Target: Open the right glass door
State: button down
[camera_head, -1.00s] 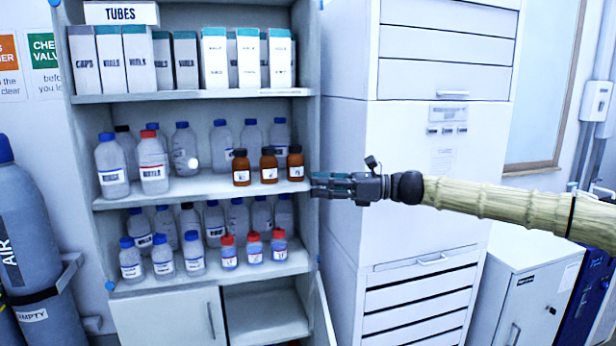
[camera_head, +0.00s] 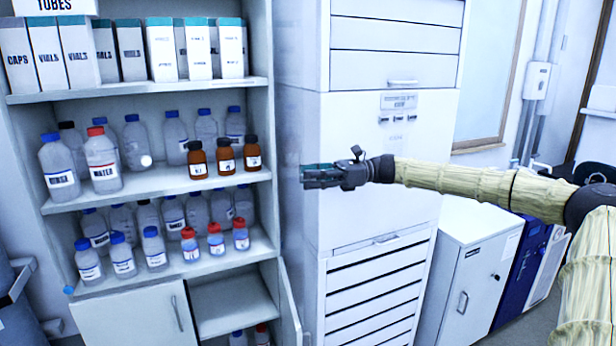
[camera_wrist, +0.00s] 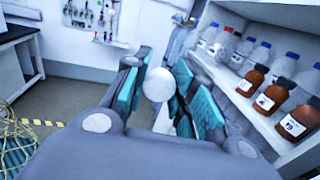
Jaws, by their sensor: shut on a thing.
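My gripper (camera_head: 306,177) is beside the cabinet's right edge, in front of the white drawer unit. In the wrist view its teal-padded fingers (camera_wrist: 160,92) are closed around a white round knob (camera_wrist: 158,85). The right glass door's pane is too clear to make out. The amber bottles (camera_head: 225,157) on the right side of the middle shelf show with nothing visible across them. A white round spot (camera_head: 146,161), seemingly the left glass door's knob, shows in front of the clear bottles. The left pane itself is barely visible.
The open shelf cabinet (camera_head: 165,186) holds boxes and several bottles. Its lower left door (camera_head: 140,320) is shut; the lower right door (camera_head: 289,310) stands open. The tall drawer unit (camera_head: 390,150) is close behind my gripper. A low cabinet (camera_head: 476,265) stands further right.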

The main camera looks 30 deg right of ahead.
jog(key=shift+r, duration=0.2)
jog(key=c, duration=1.2)
grip_release()
jog(key=shift+f, duration=0.1)
jog(key=shift+o, duration=0.2)
jog(key=shift+d, duration=0.1)
jog(key=v, duration=1.2)
jog(key=shift+d, duration=0.25)
jog(key=shift+w, duration=0.1)
jog(key=shift+a, duration=0.15)
